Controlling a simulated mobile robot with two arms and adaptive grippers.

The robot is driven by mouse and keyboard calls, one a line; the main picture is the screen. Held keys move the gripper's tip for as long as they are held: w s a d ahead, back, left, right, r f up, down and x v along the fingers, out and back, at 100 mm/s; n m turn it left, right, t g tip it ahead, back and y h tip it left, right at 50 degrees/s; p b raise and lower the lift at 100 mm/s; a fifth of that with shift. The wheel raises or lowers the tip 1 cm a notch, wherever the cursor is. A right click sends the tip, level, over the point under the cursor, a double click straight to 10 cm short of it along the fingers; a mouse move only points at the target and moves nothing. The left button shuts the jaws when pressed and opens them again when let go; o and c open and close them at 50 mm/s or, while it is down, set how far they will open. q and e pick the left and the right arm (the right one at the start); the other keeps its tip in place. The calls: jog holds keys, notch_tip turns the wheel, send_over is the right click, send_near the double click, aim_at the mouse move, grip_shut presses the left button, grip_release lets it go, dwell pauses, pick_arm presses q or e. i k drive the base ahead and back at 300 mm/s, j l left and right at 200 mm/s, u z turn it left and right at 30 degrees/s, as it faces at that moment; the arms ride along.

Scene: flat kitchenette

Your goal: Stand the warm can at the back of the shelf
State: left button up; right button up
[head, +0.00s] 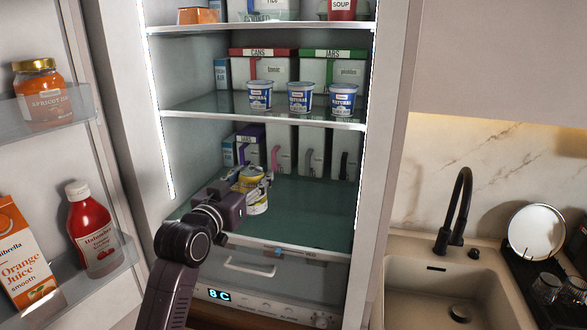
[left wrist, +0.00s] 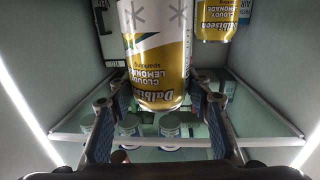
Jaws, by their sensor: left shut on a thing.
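My left gripper (head: 252,183) reaches into the open fridge over the green glass shelf (head: 307,215). It is shut on a white and yellow lemonade can (head: 257,202), which looks upright at the shelf's left part. In the left wrist view, which is upside down, the held can (left wrist: 155,50) shows grey snowflake marks between the two fingers (left wrist: 158,108). A second lemonade can (left wrist: 213,20) stands farther back, apart from it. I cannot tell whether the held can touches the glass. My right gripper is not in view.
Several yogurt cups (head: 300,97) stand on the shelf above (head: 200,109). The shelf's right front is clear. Door racks with bottles (head: 88,230) are at left.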

aim_at(291, 182)
jog(key=i+l, duration=0.15)
jog(key=i, duration=0.35)
jog(key=i+l, duration=0.2)
jog(key=i, duration=0.3)
